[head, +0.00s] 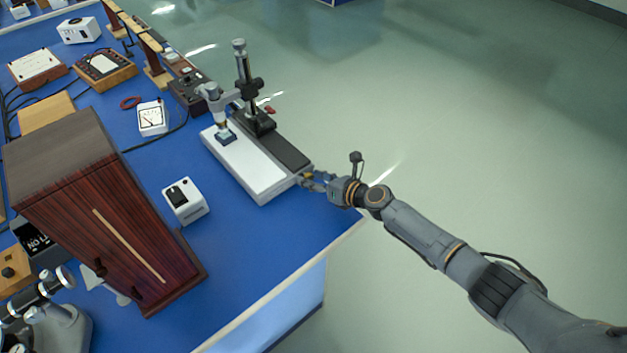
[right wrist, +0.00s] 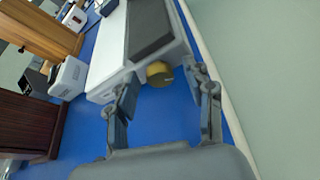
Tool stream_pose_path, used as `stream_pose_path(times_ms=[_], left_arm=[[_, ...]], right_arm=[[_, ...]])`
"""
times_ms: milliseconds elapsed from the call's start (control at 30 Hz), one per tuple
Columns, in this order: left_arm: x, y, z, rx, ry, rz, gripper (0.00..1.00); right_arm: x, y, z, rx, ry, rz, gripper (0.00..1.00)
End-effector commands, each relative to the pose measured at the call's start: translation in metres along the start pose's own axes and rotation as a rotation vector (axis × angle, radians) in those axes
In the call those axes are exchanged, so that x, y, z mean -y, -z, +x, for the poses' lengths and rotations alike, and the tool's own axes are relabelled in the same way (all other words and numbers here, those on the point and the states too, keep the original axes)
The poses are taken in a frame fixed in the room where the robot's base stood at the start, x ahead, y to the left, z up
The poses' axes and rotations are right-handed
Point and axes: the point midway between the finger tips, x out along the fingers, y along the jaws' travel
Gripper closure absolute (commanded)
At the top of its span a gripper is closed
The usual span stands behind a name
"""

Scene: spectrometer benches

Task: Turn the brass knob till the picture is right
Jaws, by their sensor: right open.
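The brass knob (right wrist: 159,74) sticks out of the near end of a white and dark base (head: 245,165) that carries a column stand with a microscope-like tube. In the head view only a small yellowish bit of the knob shows by my gripper. My right gripper (head: 312,180) is at that end of the base. In the right wrist view its fingers (right wrist: 163,88) are spread, one on each side of the knob. The knob lies between or just beyond the fingertips; I see no clear contact. My left gripper is out of view.
A white box with a dark window (head: 185,200) stands left of the base, and a tall wooden cabinet (head: 110,210) beyond it. A white meter (head: 152,118) is farther back. The blue bench (head: 270,235) is clear near its front edge; open floor (head: 480,130) lies right.

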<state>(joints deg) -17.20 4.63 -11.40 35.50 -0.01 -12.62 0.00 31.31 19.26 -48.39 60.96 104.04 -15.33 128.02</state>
Motion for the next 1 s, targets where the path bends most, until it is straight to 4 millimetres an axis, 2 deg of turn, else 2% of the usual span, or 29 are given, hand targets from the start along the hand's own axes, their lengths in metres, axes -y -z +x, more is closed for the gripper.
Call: stream_pose_path(times_ms=[233, 400, 500, 767, 1000], left_arm=[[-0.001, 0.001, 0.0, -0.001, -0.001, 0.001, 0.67], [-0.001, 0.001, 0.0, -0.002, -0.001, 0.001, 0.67], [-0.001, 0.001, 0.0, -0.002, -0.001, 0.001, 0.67], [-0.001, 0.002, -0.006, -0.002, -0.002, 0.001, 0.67], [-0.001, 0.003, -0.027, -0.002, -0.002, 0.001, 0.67]], right_arm=[[0.0, 0.0, 0.0, 0.0, -0.001, 0.0, 0.5], [0.0, 0.0, 0.0, 0.0, -0.001, 0.0, 0.84], [0.0, 0.0, 0.0, 0.0, -0.001, 0.0, 1.0], [-0.002, -0.002, 0.0, 0.0, 0.009, -0.023, 1.0], [-0.004, -0.002, -0.001, -0.002, 0.055, -0.131, 1.0]])
